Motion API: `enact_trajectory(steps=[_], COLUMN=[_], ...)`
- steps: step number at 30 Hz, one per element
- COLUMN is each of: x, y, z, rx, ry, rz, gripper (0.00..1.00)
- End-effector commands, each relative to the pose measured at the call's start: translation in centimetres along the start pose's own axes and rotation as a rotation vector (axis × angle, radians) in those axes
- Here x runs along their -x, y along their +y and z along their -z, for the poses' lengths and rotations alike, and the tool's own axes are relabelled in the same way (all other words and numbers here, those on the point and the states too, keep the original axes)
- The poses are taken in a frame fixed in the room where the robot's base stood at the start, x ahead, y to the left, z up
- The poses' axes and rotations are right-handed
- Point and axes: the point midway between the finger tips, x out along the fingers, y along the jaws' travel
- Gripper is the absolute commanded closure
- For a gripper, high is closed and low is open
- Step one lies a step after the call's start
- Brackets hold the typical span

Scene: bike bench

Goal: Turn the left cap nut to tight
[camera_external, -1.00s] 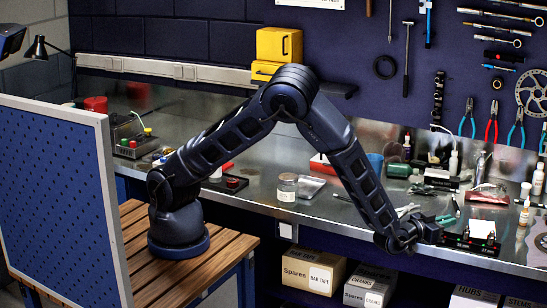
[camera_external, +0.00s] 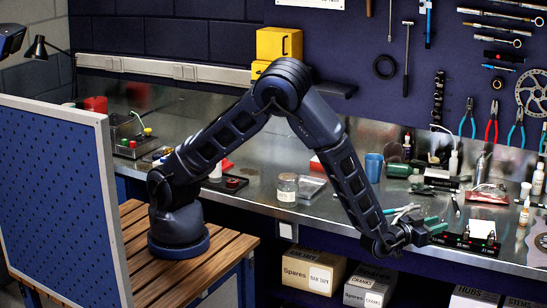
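A low black fixture (camera_external: 463,242) with small red marks lies near the front edge of the bench, at the right. Small upright parts and a white piece (camera_external: 482,229) stand on its right half. The left cap nut cannot be made out at this size. My gripper (camera_external: 424,236) is just left of the fixture, at the bench's front edge, pointing right towards it. Whether its fingers touch the fixture is unclear. The fingers are dark and small, so I cannot see whether they are open or shut.
The metal bench (camera_external: 335,207) has free room left of my forearm. A glass jar (camera_external: 288,188) and a blue cup (camera_external: 373,167) stand behind the arm. Loose tools and a green-handled item (camera_external: 436,223) lie close behind my gripper. A bottle (camera_external: 524,212) stands at the right.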

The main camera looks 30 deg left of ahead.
Motion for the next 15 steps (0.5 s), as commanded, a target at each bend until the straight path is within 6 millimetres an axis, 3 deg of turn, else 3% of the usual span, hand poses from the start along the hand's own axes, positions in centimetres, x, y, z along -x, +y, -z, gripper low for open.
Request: enact_trajectory(steps=[7, 15], x=[4.2, 6.2], y=[-0.1, -0.1], z=[0.0, 0.0], rx=[0.0, 0.0], ry=[-0.001, 0.0], rz=[0.0, 0.0], gripper=[0.67, 0.67])
